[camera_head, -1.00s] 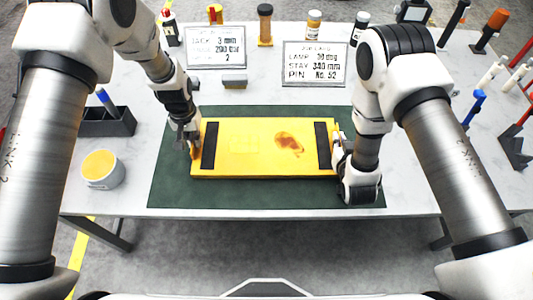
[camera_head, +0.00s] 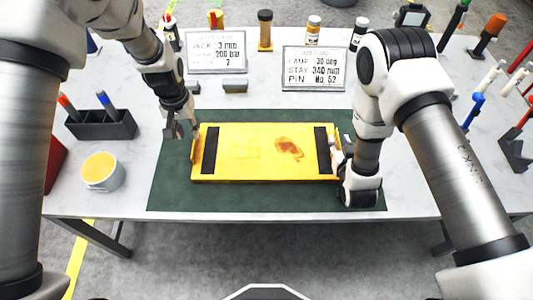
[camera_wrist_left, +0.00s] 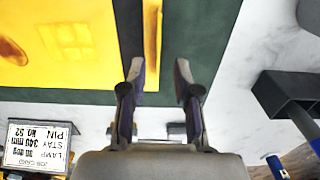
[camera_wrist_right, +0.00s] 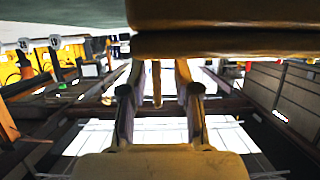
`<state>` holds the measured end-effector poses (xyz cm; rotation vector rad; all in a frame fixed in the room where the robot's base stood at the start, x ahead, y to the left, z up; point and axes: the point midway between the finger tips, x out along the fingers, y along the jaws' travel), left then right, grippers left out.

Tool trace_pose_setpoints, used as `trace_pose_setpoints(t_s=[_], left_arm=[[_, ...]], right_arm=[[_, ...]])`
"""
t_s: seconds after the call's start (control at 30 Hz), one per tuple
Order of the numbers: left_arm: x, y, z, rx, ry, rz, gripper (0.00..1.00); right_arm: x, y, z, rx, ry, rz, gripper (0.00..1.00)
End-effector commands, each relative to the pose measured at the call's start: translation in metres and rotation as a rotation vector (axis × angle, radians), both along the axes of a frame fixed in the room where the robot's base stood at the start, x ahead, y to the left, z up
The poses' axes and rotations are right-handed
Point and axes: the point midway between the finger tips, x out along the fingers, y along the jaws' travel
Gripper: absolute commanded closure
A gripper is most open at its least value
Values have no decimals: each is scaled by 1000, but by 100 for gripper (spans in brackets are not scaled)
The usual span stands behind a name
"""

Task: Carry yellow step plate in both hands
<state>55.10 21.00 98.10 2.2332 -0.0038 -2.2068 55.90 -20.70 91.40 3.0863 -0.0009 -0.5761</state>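The yellow step plate (camera_head: 262,153) lies on the dark green mat (camera_head: 260,198), with a black strip near each end and a brown stain right of its middle. It also shows in the left wrist view (camera_wrist_left: 60,45). An upright yellow end piece (camera_head: 196,146) rises at its left end. My left gripper (camera_head: 180,131) is open and empty, just above and left of that end. Its fingers straddle the line of the end piece (camera_wrist_left: 152,45) in its wrist view. My right gripper (camera_head: 340,150) is at the right end, fingers apart around a thin tan end piece (camera_wrist_right: 157,84); contact is unclear.
A white pot with orange contents (camera_head: 102,171) and a dark pen holder (camera_head: 103,125) stand left of the mat. Two job cards (camera_head: 216,52) (camera_head: 314,68) and several bottles stand behind. A small grey block (camera_head: 235,86) lies behind the mat. Tools crowd the right side.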

Motion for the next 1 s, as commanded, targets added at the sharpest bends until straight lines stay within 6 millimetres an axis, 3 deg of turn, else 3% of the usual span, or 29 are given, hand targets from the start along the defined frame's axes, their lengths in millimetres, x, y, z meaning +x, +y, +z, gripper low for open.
trace_pose_setpoints(t_s=[0.03,0.17,0.6,1.0], left_arm=[[-1,0,1,0,0,0,69],[-1,0,6,0,1,0,69],[-1,0,9,0,1,0,69],[-1,0,10,0,1,0,69]], right_arm=[[-8,2,-15,6,31,3,69],[-12,2,-14,6,31,3,69],[-74,1,24,1,6,2,69],[-81,1,32,-1,-5,0,69]])
